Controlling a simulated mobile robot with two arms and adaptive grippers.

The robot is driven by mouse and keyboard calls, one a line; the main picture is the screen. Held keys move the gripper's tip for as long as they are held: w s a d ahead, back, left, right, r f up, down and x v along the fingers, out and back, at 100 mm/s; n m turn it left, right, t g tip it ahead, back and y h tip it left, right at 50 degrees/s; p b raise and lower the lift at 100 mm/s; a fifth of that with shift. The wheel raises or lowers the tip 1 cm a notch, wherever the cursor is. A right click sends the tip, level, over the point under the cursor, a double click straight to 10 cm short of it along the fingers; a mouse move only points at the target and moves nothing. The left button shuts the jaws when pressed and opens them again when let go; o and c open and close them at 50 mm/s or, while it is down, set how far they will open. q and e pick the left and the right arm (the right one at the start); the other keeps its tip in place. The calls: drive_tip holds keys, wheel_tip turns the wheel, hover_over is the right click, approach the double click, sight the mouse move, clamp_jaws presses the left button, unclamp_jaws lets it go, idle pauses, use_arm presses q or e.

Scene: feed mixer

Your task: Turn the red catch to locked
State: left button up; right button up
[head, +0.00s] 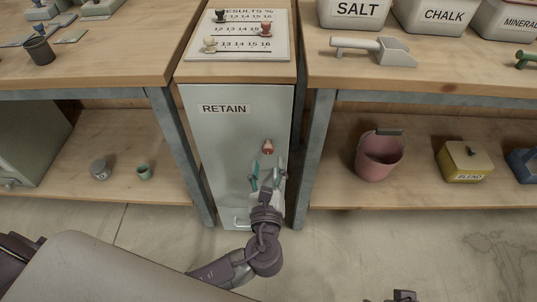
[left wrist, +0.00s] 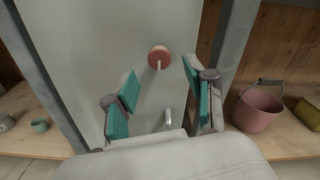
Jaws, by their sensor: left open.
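The red catch (head: 268,147) is a round knob on the grey door (head: 222,150) of the cabinet labelled RETAIN. In the left wrist view the red catch (left wrist: 159,55) shows a pale bar pointing down from its middle. My left gripper (head: 267,172) is open and empty in front of the door, just below the catch in the head view. In the left wrist view its teal-padded fingers (left wrist: 160,78) stand apart to either side below the catch, not touching it. Only a dark part at the bottom edge (head: 403,296) may belong to my right gripper.
A metal handle (head: 238,219) sits low on the door. Bench legs stand close on both sides of the cabinet. A pink bucket (head: 378,157) and a yellow BLEND box (head: 465,161) are on the right lower shelf. A results board (head: 240,45) lies on top.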

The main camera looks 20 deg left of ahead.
sight(269, 153)
use_arm(q)
drive_tip(key=shift+x, duration=2.15)
use_arm(e)
drive_tip(key=shift+v, duration=0.95)
use_arm(q)
drive_tip(key=shift+c, duration=0.4)
clamp_jaws()
